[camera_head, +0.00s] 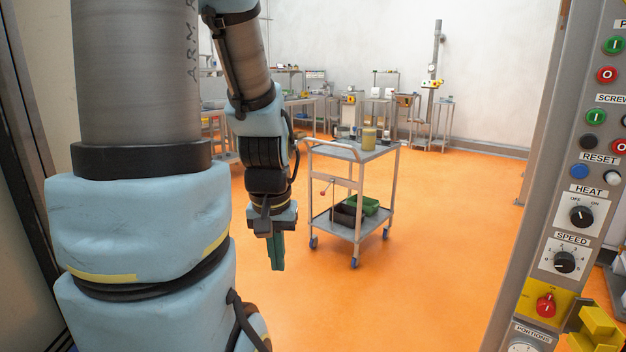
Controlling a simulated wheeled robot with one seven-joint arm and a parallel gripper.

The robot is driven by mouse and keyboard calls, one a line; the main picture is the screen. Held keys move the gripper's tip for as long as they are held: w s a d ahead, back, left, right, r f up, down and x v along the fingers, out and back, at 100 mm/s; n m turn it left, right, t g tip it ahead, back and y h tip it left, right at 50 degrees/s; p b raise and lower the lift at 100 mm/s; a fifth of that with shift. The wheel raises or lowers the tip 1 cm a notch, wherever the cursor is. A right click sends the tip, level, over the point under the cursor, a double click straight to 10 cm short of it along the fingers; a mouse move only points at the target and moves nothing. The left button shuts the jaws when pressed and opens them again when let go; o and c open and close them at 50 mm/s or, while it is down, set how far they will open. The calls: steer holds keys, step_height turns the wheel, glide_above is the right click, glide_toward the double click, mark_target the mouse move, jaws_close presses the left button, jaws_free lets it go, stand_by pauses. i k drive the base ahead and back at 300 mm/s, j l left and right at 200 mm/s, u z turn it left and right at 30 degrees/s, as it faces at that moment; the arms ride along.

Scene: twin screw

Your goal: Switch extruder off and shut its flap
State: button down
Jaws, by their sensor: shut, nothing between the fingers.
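A grey control panel (546,190) stands at the right edge. Its SCREW row has a green I button (596,118) and a red O button (620,146). Above are another green I button (613,44) and red O button (607,75), their label cut off. Below are a black HEAT knob (580,216), a SPEED knob (565,262) and a red rotary switch (545,305) on a yellow plate. I cannot tell the knobs' settings for sure.
A wheeled trolley (345,150) with a yellowish container (368,138) on top and dark and green bins (362,206) below stands beyond my gripper. A yellow part (597,328) juts in at bottom right. Orange floor (440,240) lies clear between trolley and panel.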

mark_target(545, 306)
steer(key=z, duration=1.5)
